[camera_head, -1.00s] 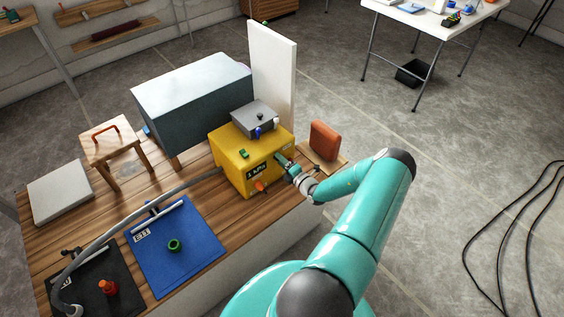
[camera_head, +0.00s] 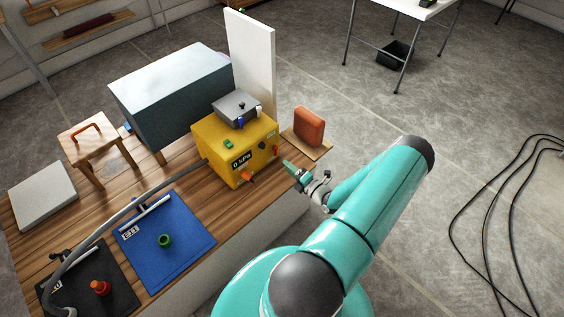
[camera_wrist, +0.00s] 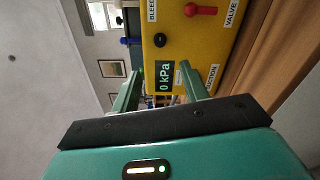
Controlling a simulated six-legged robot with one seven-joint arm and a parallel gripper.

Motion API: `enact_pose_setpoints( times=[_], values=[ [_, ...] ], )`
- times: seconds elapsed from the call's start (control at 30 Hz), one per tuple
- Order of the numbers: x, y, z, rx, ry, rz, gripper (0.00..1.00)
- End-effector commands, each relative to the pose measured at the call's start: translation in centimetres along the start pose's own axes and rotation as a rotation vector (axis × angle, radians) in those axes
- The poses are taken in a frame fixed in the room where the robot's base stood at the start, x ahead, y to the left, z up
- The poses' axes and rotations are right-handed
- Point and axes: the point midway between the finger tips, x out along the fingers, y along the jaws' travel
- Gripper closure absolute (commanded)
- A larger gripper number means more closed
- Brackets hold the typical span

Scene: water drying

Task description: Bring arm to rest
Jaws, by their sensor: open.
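My teal arm (camera_head: 365,210) reaches over the front edge of the workbench in the head view. My gripper (camera_head: 288,166) is open and empty, just right of the yellow box and apart from it. In the wrist view my gripper (camera_wrist: 160,85) has its two green fingers spread toward the yellow box (camera_wrist: 215,45). The box's display (camera_wrist: 164,76) reads 0 kPa there. The yellow box (camera_head: 215,150) stands on the bench in the head view, with a grey lidded box (camera_head: 236,105) on top.
The wooden bench (camera_head: 95,210) also holds a blue mat (camera_head: 185,250), a black mat (camera_head: 120,275), a small stool (camera_head: 90,135), a large grey box (camera_head: 170,95) and an orange block (camera_head: 309,126). A hose (camera_head: 130,192) runs to the yellow box. Floor right of my arm is clear up to black cables (camera_head: 490,210).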

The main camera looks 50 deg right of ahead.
Motion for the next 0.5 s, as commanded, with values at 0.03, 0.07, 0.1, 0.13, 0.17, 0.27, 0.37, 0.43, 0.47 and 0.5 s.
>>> enact_pose_setpoints(
  times=[0.03,0.07,0.1,0.13,0.17,0.27,0.37,0.43,0.47,0.5],
  values=[
    [-0.33,0.01,-0.01,0.0,0.0,0.0,0.55],
    [-0.46,0.01,-0.02,0.0,0.0,0.0,0.55],
    [-0.58,0.0,-0.02,0.0,0.0,0.0,0.55],
    [-0.63,0.0,-0.02,0.0,0.001,0.0,0.55],
    [-0.65,0.0,-0.02,0.0,0.001,0.0,0.55],
    [-0.63,0.0,-0.02,0.0,0.001,0.0,0.55],
    [-0.61,-0.01,-0.02,0.0,0.001,0.0,0.55],
    [-0.6,0.0,-0.01,0.0,0.001,0.0,0.55],
    [-0.6,0.0,-0.01,0.0,0.0,0.0,0.55],
    [-0.6,0.0,-0.01,0.0,0.0,0.0,0.55]
  ],
)
